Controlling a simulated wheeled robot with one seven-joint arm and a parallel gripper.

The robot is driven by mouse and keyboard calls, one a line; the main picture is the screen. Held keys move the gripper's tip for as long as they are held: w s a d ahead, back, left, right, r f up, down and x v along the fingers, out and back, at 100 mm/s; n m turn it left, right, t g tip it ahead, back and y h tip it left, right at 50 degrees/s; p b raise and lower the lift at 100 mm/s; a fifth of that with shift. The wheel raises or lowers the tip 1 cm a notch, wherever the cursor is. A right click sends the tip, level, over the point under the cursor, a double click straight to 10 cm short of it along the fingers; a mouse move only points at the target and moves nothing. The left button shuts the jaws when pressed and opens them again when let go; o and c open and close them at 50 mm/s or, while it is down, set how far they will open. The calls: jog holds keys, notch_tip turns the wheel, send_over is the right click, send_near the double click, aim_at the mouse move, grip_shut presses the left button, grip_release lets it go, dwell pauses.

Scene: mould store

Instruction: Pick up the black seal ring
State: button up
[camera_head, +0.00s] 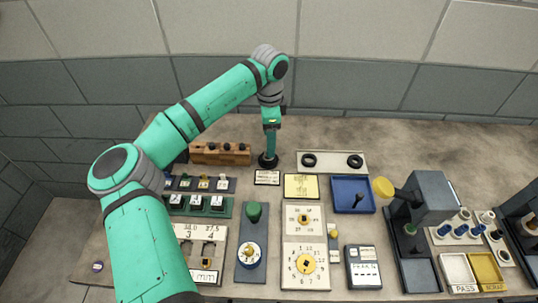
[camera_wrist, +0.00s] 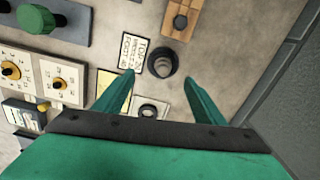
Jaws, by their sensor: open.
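Two black seal rings lie on a pale tray (camera_head: 331,170) in the head view, a left ring (camera_head: 310,160) and a right ring (camera_head: 355,161). A dark round piece (camera_head: 268,162) with a raised middle stands on the bench left of the tray. It also shows in the wrist view (camera_wrist: 162,64), just beyond my fingertips. I cannot tell if it is a ring or a stand. My gripper (camera_wrist: 158,79) points down near it, open and empty. In the wrist view one ring (camera_wrist: 148,110) shows between the fingers, partly hidden by my gripper body.
A wooden block (camera_head: 220,153) with dark knobs stands left of my gripper. A white card (camera_head: 267,177) and a yellow card (camera_head: 301,187) lie in front. A blue tray (camera_head: 352,195) and a grey press-like device (camera_head: 428,205) stand to the right. The wall is close behind.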

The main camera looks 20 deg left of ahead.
jog(key=shift+f, duration=1.45)
jog(key=shift+w+a+f, duration=0.1)
jog(key=shift+f, duration=0.7)
jog(key=shift+w+a+f, duration=0.15)
jog(key=shift+f, duration=0.65)
jog(key=shift+w+a+f, duration=0.1)
jog(key=shift+f, duration=0.7)
jog(key=shift+s, duration=0.15)
jog(key=shift+c, duration=0.6)
jog(key=c, duration=1.1)
jog(key=shift+r, duration=8.8)
jog(key=shift+a, duration=0.1)
